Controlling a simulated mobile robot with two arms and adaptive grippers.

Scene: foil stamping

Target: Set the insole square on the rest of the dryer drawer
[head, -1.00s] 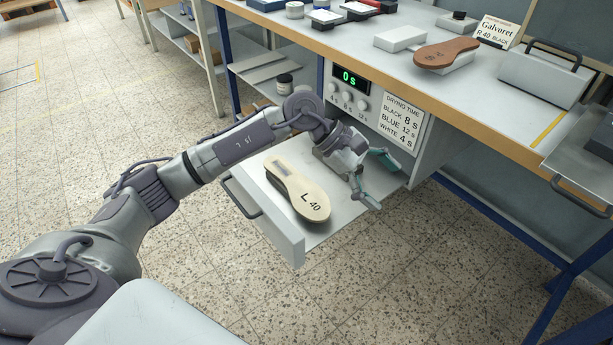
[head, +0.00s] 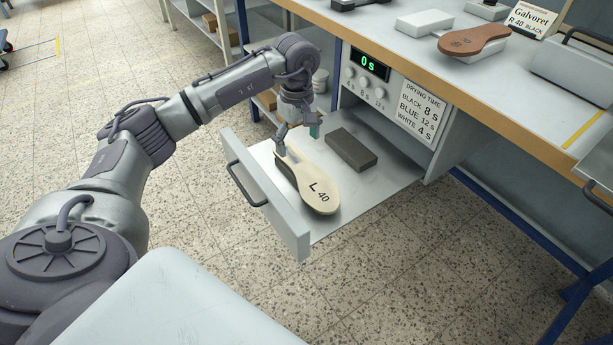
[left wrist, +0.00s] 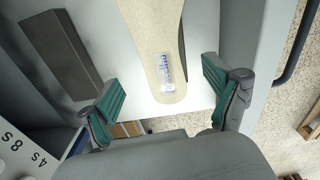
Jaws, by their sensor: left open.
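My left gripper (head: 298,139) is open above the insole's far end. In the left wrist view, the green fingers (left wrist: 163,100) stand apart on either side of the insole's printed end (left wrist: 166,80), not visibly touching it.
The dryer panel (head: 371,65) shows 0 s, with a drying-time card (head: 414,107) beside it. On the bench above are a brown sole (head: 473,40) on a white block, a name card (head: 533,18) and a grey box (head: 573,70). The drawer's right part is bare.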

